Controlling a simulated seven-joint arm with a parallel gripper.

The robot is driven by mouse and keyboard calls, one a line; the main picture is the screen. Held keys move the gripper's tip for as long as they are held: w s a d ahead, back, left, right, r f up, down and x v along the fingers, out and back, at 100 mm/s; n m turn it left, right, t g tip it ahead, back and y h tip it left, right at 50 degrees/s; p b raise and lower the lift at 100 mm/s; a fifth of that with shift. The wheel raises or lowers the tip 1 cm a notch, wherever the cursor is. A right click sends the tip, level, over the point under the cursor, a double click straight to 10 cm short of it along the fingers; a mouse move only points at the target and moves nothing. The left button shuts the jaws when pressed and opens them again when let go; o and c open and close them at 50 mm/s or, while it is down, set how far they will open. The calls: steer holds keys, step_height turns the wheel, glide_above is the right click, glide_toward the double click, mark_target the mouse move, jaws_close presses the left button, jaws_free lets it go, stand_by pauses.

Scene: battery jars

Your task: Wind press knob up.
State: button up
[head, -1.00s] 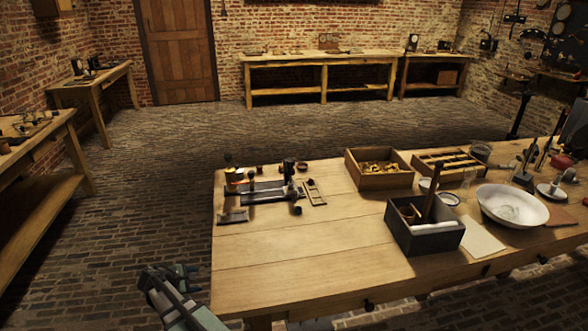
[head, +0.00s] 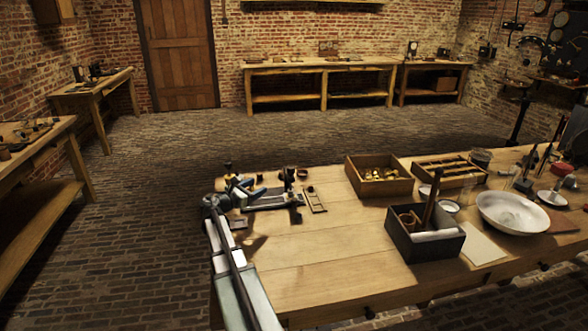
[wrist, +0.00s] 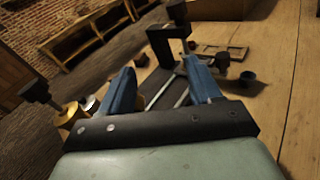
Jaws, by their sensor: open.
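A dark press (head: 270,200) stands at the left end of the near table, with a black upright frame (wrist: 160,42) and pale rods at its base. Another black knob (wrist: 36,90) stands at left beside brass-coloured parts (wrist: 72,116). I cannot tell for certain which is the press knob. My gripper (head: 246,186) is open, its blue fingers apart over the near left part of the press. Nothing shows held between them.
A wooden frame (head: 315,200) lies right of the press, with a small dark cup (wrist: 248,77) near it. A wooden box with brass pieces (head: 379,186), a dark box (head: 424,243) and a white bowl (head: 512,210) stand further right. The front middle of the table (head: 320,260) is clear.

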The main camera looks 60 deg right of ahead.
steer(key=n+g, duration=0.1)
glide_toward(291, 171)
steer(key=d, duration=1.3)
steer(key=shift+s+f+h, duration=0.3)
steer(key=shift+f+h, duration=0.1)
steer(key=shift+d, duration=0.15)
steer(key=shift+c, duration=0.3)
steer(key=c, duration=0.9)
